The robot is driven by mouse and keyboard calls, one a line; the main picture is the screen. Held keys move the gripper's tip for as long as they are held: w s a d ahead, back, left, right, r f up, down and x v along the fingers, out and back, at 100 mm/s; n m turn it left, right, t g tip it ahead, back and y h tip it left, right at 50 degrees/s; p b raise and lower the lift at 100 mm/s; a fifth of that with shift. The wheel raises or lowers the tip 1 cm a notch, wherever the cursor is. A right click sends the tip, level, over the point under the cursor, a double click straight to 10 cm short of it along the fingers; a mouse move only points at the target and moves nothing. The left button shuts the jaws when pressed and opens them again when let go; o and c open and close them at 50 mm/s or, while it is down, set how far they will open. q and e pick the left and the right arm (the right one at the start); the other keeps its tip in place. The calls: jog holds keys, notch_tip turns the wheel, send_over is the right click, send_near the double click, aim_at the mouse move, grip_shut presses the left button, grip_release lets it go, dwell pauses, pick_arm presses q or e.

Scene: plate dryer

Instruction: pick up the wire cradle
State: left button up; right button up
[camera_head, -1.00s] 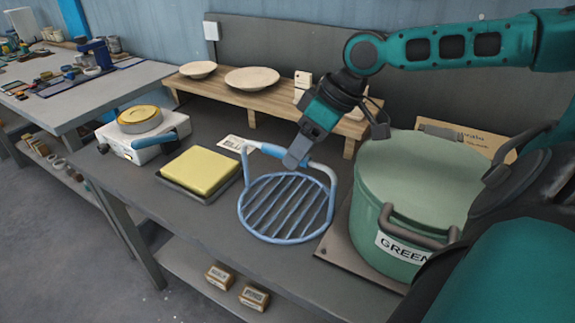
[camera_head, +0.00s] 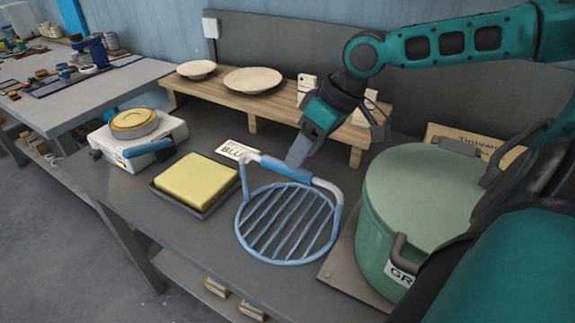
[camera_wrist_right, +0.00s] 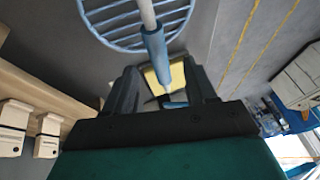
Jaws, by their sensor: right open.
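The wire cradle (camera_head: 287,222) is a round blue wire grid on the dark bench, with an arched handle above its far side. The handle has a blue grip (camera_head: 286,168) and a pale bare section. My right gripper (camera_head: 299,157) is open at the handle, its visible finger just behind the grip. In the right wrist view the blue grip (camera_wrist_right: 156,55) runs down between the two open fingers (camera_wrist_right: 163,88), with the grid (camera_wrist_right: 125,18) beyond. I cannot tell whether the fingers touch the handle. My left gripper is not in view.
A green lidded pot (camera_head: 415,215) stands close right of the cradle. A yellow sponge-like block (camera_head: 197,179) on a dark tray lies left. A wooden shelf (camera_head: 235,103) with two plates stands behind. A white scale-like box (camera_head: 165,135) sits farther left.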

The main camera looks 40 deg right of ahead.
aim_at(290, 172)
jog(key=shift+w+a+f, duration=0.15)
jog(key=shift+w+f, duration=0.1)
jog(key=shift+f, duration=0.4)
jog(key=shift+b+x, duration=1)
jog(key=shift+x, duration=1.45)
jog(key=shift+w, duration=0.15)
jog(key=shift+f+p, duration=0.2)
jog(key=shift+p, duration=0.2)
jog(key=c, duration=1)
jog(key=shift+c, duration=0.2)
